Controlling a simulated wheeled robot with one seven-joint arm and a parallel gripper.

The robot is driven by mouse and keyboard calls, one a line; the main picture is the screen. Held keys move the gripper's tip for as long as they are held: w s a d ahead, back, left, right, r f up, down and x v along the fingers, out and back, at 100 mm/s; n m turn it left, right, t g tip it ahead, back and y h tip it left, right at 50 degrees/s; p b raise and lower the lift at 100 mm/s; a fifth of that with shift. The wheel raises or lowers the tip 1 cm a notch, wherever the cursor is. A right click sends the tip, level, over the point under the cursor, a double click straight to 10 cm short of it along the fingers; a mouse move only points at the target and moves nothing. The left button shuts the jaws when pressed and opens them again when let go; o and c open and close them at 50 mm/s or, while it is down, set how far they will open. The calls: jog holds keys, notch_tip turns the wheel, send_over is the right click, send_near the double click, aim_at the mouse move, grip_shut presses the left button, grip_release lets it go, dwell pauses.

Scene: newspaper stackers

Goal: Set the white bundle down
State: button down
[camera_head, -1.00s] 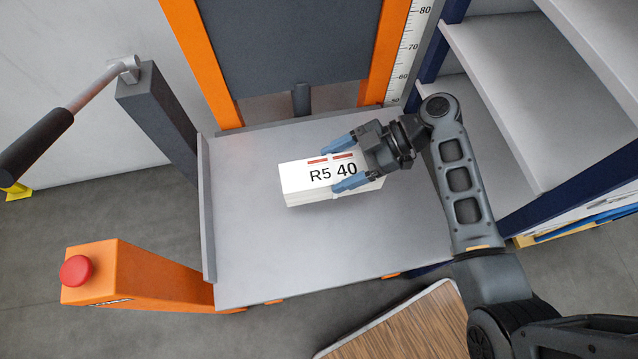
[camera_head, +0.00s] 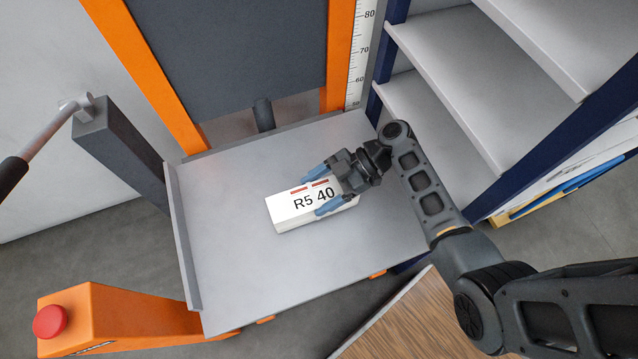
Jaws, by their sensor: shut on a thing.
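The white bundle (camera_head: 290,212) is a block marked "R5 40" with red dashes on top. It is over the middle of the grey platform (camera_head: 235,285). My gripper (camera_head: 317,192) comes from the right, and its blue fingers are shut on the bundle across its right part. The bundle looks level and very near the platform. I cannot tell whether its underside touches the surface.
An orange post with a red button (camera_head: 50,321) stands at the front left. A dark post with a lever (camera_head: 120,150) is at the left. Shelves (camera_head: 450,110) rise at the right. A wood-topped surface (camera_head: 410,325) is at the front. The platform around the bundle is clear.

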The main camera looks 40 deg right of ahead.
jog(key=shift+f, duration=0.5)
jog(key=shift+f, duration=0.1)
grip_release()
jog(key=shift+d, duration=0.15)
jog(key=v, duration=0.7)
jog(key=shift+r, duration=0.25)
